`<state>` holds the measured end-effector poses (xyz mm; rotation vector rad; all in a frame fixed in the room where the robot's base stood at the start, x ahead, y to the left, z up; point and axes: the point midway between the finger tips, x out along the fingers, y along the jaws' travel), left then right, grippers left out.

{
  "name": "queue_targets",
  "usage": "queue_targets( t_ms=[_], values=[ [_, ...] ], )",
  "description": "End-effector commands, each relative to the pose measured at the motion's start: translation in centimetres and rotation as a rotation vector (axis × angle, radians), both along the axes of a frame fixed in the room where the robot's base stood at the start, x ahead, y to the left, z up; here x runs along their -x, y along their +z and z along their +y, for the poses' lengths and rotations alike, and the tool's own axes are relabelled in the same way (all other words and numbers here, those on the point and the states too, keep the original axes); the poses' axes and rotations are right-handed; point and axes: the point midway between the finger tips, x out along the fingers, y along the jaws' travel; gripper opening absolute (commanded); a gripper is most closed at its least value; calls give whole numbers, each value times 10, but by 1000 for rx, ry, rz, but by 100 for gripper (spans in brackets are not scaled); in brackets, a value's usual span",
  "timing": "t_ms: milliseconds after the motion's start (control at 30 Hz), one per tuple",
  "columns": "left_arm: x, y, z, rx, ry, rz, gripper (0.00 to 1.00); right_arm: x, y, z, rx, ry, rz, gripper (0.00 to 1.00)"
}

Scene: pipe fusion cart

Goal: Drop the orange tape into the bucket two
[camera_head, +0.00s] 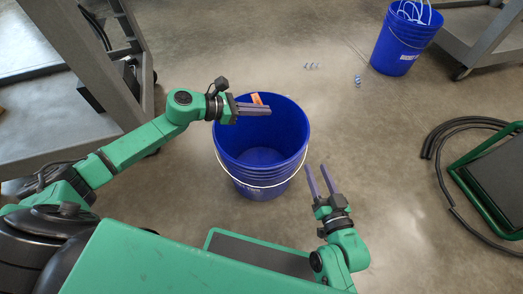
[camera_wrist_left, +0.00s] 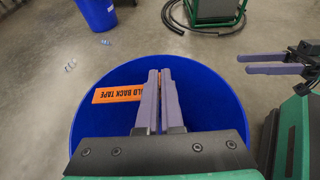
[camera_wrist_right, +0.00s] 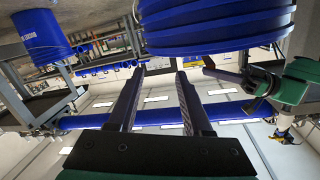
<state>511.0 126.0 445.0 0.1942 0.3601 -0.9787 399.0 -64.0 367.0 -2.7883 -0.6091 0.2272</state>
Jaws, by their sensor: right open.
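The orange tape (camera_wrist_left: 117,94), a flat strip with black lettering, is pinched between the fingers of my left gripper (camera_wrist_left: 160,72). It also shows in the head view (camera_head: 257,99) behind the fingers. The left gripper (camera_head: 269,107) is shut on it, over the mouth of a large blue bucket (camera_head: 262,183). The bucket stands upright on the floor with a wire handle, and its visible inside is empty. No number on it is readable. My right gripper (camera_head: 316,167) is open and empty, just right of this bucket.
A second blue bucket (camera_head: 401,45) with white items inside stands at the back right. Small blue-white pieces (camera_head: 357,80) lie on the floor. A black hose (camera_head: 440,140) and a green-framed cart (camera_head: 490,175) are at right; grey metal carts (camera_head: 50,110) stand at left.

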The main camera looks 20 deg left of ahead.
Motion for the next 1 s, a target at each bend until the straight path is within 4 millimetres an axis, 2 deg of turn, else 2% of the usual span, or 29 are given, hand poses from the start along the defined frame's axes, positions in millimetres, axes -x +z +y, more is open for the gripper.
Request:
queue_targets(
  t_ms=[400, 633, 700, 733, 1000],
  values=[
    [0, -7, 0, 0, 0, 0, 0, -28, 52, -3, -29, -27, -158, 50],
    [0, -7, 0, 0, 0, 0, 0, -30, 54, -3, -27, -28, -164, 50],
    [0, -7, 0, 0, 0, 0, 30, -30, 53, -3, -26, -27, -161, 50],
    [0, -7, 0, 0, 0, 0, 38, -30, 53, -3, -26, -27, -161, 50],
    [0, -7, 0, 0, 0, 0, 38, -27, 48, -4, -24, -27, -150, 50]
  ],
)
